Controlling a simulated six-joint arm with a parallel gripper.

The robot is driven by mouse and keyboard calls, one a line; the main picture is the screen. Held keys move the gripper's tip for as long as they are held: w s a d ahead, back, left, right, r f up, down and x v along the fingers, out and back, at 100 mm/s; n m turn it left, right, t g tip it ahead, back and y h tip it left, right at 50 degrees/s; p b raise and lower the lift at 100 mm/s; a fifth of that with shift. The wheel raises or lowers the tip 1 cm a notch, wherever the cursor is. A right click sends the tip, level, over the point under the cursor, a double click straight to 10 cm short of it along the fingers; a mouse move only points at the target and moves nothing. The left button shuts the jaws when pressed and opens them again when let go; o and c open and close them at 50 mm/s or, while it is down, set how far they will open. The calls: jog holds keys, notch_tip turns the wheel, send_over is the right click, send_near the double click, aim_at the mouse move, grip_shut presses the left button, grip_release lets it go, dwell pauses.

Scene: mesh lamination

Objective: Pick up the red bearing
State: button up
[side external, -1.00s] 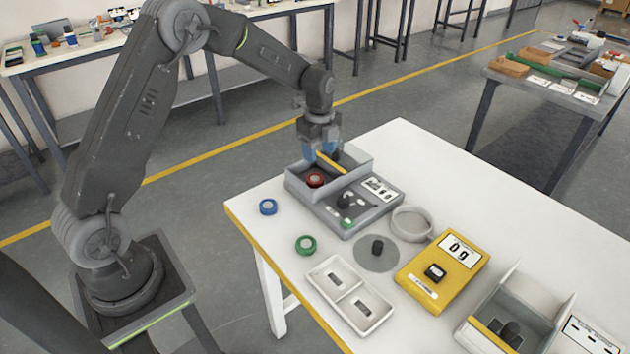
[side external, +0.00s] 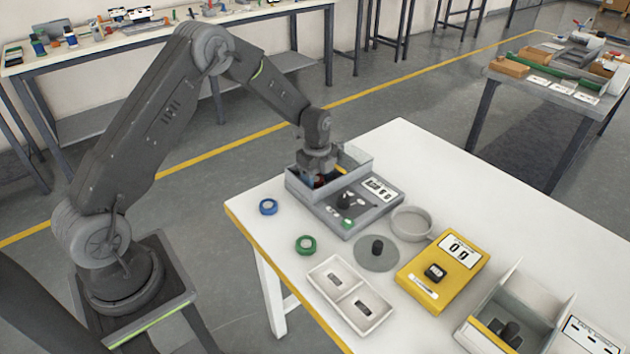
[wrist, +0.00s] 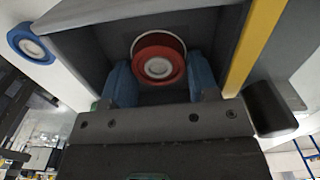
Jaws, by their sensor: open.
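The red bearing (wrist: 158,62) is a red ring with a pale centre. It sits inside the open grey bin of the grey device (side external: 350,205). In the wrist view it lies between the two blue fingers of my gripper (wrist: 158,82), which are open with one finger on each side of it. I cannot tell whether either finger touches it. In the side external view my gripper (side external: 322,180) reaches down into the bin and hides most of the bearing.
A blue bearing (side external: 268,207) and a green bearing (side external: 305,245) lie on the white table left of the device. The bin's walls surround my fingers, and a yellow strip (wrist: 255,45) runs along one side. A white two-part tray (side external: 351,293) and a yellow device (side external: 440,270) stand nearer the front.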

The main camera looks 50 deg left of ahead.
jog(key=shift+c, duration=0.4)
jog(key=c, duration=0.5)
jog(key=shift+o, duration=0.2)
jog(key=shift+r, duration=0.15)
